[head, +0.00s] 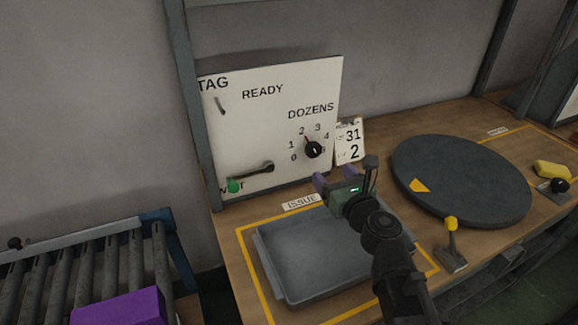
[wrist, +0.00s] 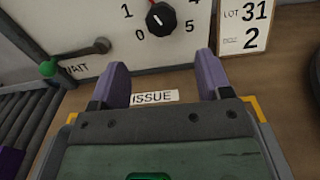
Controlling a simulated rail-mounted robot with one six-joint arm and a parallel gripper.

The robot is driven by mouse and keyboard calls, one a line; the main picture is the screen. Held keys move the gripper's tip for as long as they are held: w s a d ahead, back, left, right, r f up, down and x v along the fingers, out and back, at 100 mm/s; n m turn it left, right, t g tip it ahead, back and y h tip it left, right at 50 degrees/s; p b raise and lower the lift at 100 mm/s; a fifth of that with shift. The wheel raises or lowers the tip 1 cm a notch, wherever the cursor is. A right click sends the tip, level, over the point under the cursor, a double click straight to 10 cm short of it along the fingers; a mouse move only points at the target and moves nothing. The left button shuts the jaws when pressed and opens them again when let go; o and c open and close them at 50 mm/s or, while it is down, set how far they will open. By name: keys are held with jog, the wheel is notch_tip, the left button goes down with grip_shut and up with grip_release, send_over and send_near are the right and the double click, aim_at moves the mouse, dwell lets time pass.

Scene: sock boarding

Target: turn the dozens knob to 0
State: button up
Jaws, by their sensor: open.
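The dozens knob (head: 313,149) is black and round, on the white panel (head: 265,120), ringed by numbers from 0 at lower left to 5 at lower right. It also shows at the top of the wrist view (wrist: 160,18). A red mark at its upper left edge points about toward the 2; a small white line also shows on its face. My gripper (head: 345,174) is open and empty, in front of and below the knob, apart from it. Its two purple fingers (wrist: 162,72) stand wide apart in the wrist view, with the knob beyond them.
A lever with a green knob (head: 234,186) sits at the panel's lower left. A card reading 31 and 2 (head: 349,141) stands right of the panel. Below my gripper lies a grey tray (head: 272,275). A dark turntable (head: 465,180) and a yellow-topped lever (head: 451,224) are to the right.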

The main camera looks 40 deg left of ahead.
aim_at(316, 153)
jog(key=x, duration=1)
jog(key=shift+w+a, duration=0.3)
jog(key=c, duration=0.9)
